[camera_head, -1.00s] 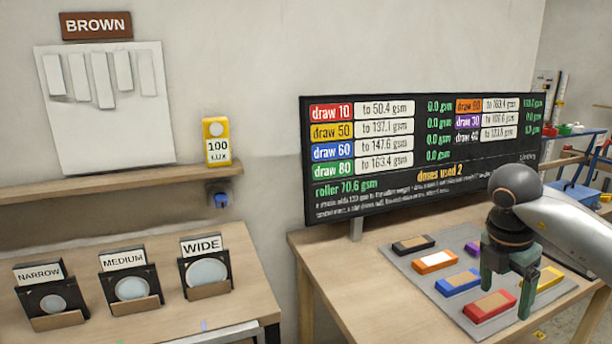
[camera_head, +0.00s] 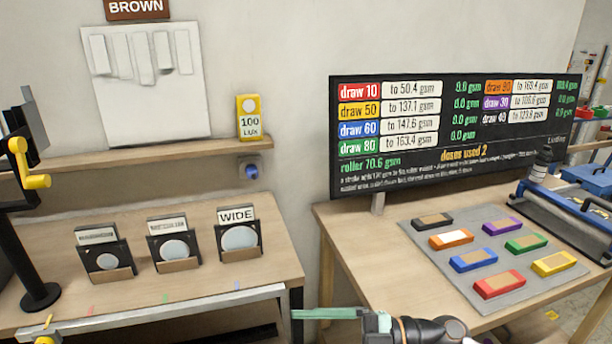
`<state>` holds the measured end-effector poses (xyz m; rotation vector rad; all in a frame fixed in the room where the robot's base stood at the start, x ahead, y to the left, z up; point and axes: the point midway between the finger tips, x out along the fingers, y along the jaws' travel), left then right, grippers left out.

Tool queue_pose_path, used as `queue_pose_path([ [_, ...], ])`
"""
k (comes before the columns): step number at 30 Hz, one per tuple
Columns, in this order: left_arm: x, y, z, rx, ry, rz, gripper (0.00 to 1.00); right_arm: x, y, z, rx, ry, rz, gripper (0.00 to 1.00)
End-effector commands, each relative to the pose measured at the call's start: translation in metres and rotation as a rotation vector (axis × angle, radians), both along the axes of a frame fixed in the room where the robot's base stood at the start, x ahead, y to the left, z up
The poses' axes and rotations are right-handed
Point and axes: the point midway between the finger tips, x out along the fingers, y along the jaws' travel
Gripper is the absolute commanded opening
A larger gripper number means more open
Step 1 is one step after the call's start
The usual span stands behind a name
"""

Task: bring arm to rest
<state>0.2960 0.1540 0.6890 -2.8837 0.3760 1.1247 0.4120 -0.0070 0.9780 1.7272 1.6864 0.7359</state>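My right gripper (camera_head: 300,314) is at the bottom edge of the head view, in front of the gap between the two tables. Its green finger points left, and its dark wrist lies to the right, partly cut off by the frame. Only one finger shows clearly from the side, so its opening cannot be told. I see nothing held in it. My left gripper is not in view.
The right table holds a grey mat (camera_head: 463,286) with several coloured blocks, a display board (camera_head: 420,187) and a roller device (camera_head: 565,222). The left table (camera_head: 200,283) holds three labelled disc holders. A black stand with a yellow crank (camera_head: 32,180) rises at far left.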

Motion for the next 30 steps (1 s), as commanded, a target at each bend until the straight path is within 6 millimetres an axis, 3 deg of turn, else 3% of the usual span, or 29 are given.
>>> queue_pose_path([
  [3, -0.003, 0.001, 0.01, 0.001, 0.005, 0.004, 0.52, 0.011, 0.0, 0.017, 0.237, 0.098, -0.207, 0.81],
  [6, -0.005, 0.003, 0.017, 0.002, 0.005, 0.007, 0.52, 0.027, -0.018, 0.012, 0.37, 0.201, -0.426, 0.81],
  [8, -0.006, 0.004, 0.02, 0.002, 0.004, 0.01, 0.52, 0.035, -0.033, 0.0, 0.42, 0.276, -0.567, 0.81],
  [12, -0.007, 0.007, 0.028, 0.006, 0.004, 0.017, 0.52, 0.037, -0.078, -0.055, 0.442, 0.492, -0.904, 0.81],
  [16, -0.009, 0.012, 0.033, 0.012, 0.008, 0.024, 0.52, 0.005, -0.119, -0.127, 0.355, 0.737, -1.186, 0.81],
  [18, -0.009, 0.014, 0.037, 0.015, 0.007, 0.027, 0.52, -0.024, -0.136, -0.165, 0.281, 0.868, -1.301, 0.81],
  [21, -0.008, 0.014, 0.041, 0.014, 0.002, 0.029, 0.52, -0.066, -0.15, -0.205, 0.175, 1.024, -1.405, 0.81],
  [26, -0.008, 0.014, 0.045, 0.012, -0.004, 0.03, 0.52, -0.113, -0.16, -0.237, 0.064, 1.174, -1.477, 0.81],
  [30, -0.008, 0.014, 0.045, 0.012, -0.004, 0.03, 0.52, -0.113, -0.16, -0.237, 0.064, 1.174, -1.477, 0.81],
])
